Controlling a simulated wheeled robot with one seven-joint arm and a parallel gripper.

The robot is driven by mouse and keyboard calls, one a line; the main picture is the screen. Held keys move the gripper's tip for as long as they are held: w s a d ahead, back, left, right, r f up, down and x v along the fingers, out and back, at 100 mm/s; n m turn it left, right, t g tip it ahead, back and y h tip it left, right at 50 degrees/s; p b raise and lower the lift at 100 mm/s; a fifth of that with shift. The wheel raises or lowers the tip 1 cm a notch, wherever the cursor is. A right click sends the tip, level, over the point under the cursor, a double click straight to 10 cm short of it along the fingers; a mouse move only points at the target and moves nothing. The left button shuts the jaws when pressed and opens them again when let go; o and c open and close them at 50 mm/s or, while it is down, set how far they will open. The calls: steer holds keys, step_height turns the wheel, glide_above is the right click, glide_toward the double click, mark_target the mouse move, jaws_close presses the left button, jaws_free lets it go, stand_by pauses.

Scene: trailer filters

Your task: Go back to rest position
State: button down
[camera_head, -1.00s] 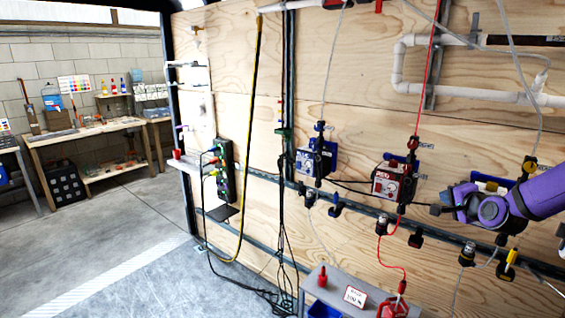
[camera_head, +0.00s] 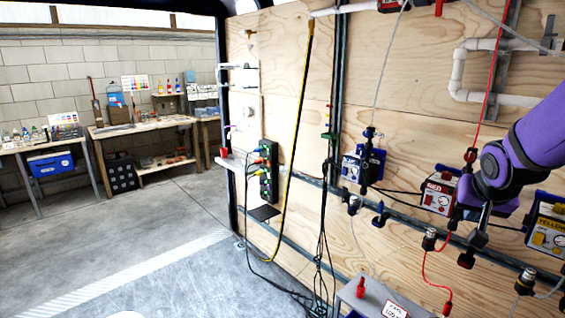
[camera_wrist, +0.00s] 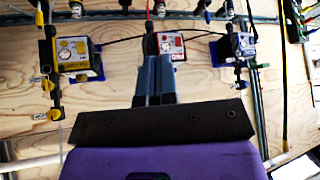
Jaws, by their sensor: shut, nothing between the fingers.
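My purple gripper (camera_head: 487,198) is on the right in the head view, in front of the wooden panel (camera_head: 270,70). Its fingers show in the wrist view (camera_wrist: 157,62), shut together with nothing between them. They overlap the red-labelled box (camera_wrist: 171,45) in that view; I cannot tell the gap. In the head view the red-labelled box (camera_head: 439,192) is just left of the gripper, partly hidden by it.
A yellow-labelled box (camera_head: 548,230) is right of the gripper and a blue box (camera_head: 362,165) is left. Hoses and white pipes (camera_head: 458,80) run along the panel. A small grey table (camera_head: 372,300) stands below. Open floor (camera_head: 150,220) lies left, with workbenches (camera_head: 150,125) behind.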

steer(key=s+a+r+n+y, duration=0.1)
steer(key=s+a+r, duration=0.2)
steer(key=s, duration=0.3)
steer(key=s+a+r+n+g+y, duration=0.1)
steer(key=s+a+r+n, duration=0.1)
steer(key=s, duration=0.5)
steer(key=s+a+r+n, duration=0.2)
steer(key=s+a+r, duration=0.3)
steer(key=s, duration=0.2)
steer(key=shift+a+y, duration=0.2)
steer(key=shift+y, duration=0.2)
